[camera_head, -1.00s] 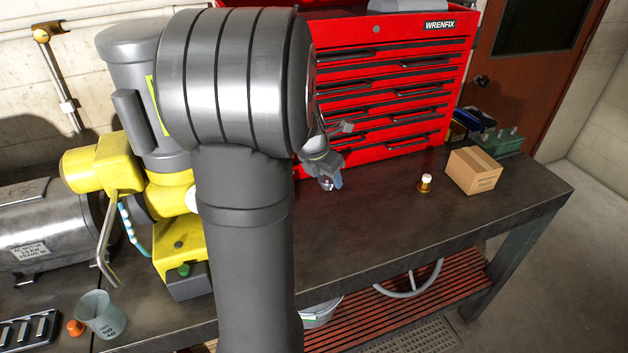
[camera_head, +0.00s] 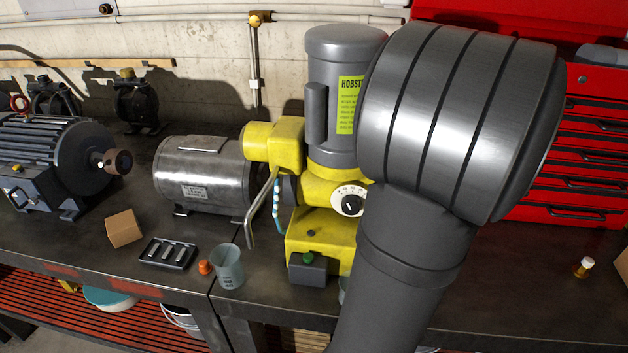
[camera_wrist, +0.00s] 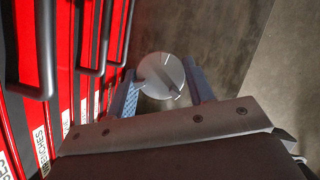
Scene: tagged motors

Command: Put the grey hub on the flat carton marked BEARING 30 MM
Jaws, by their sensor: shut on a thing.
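In the wrist view my gripper (camera_wrist: 161,82) is shut on a round, pale grey disc with a slotted face, the grey hub (camera_wrist: 158,74). The hub sits between the two bluish fingers, beside the red drawer fronts and above the dark bench top. In the head view my arm hides the gripper and the hub. A brown carton (camera_head: 123,228) stands on the bench at the left, and another carton (camera_head: 622,266) is cut off at the right edge. No BEARING 30 MM marking is legible on either, so I cannot tell which carton is meant.
The red tool chest (camera_head: 575,150) stands close at the right. The yellow and grey machine (camera_head: 330,205), a silver motor (camera_head: 205,178) and a dark motor (camera_head: 50,165) line the back. A beaker (camera_head: 228,267), grey tray (camera_head: 167,254) and small brass-coloured item (camera_head: 583,268) occupy the bench.

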